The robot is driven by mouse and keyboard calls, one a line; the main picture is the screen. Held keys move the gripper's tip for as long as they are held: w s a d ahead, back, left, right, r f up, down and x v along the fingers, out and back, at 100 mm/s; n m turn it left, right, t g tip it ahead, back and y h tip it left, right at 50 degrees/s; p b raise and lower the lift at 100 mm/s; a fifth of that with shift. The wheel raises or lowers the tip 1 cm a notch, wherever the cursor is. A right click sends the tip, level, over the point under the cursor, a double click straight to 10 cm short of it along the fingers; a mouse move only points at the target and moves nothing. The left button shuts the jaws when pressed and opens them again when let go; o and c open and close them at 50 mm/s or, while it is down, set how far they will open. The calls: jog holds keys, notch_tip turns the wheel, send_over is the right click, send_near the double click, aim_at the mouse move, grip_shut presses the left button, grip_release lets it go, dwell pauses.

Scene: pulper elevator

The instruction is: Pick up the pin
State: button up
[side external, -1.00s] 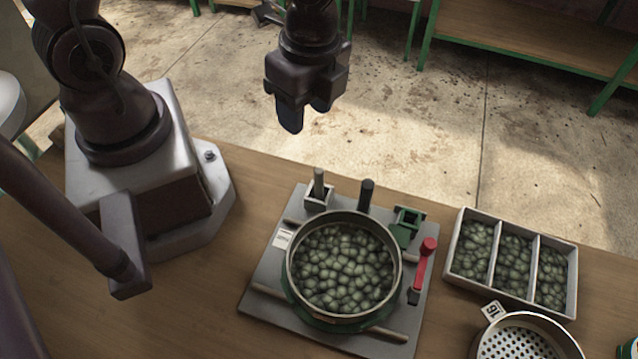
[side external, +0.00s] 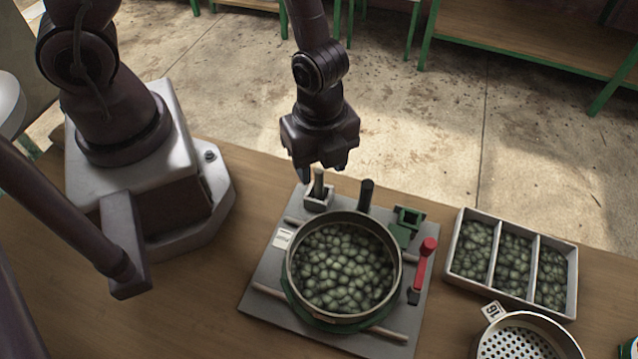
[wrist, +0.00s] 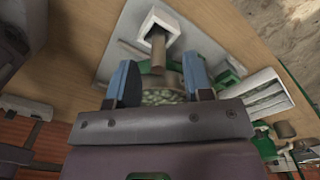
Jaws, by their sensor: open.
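A grey pin (side external: 319,180) stands upright in a small white square holder (side external: 318,204) on the grey base plate's back left corner. In the wrist view the pin (wrist: 158,48) and its holder (wrist: 163,22) show just beyond my fingers. My gripper (side external: 322,173) is open and empty, pointing down close above the pin. In the wrist view my gripper's (wrist: 160,68) blue fingers lie on either side of the pin's line, apart from it. Whether the pin's top is between the fingertips, I cannot tell.
A round pan (side external: 291,262) of green beans sits on the plate, just in front of the holder. A black post (side external: 366,195), a green bracket (side external: 405,226) and a red-handled lever (side external: 424,262) stand nearby. A three-part bean tray (side external: 470,283) is at right.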

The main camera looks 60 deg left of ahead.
aim_at(319, 188)
jog(key=shift+s+f, duration=0.15)
jog(key=shift+f, duration=2.05)
jog(key=shift+c, duration=0.5)
grip_shut()
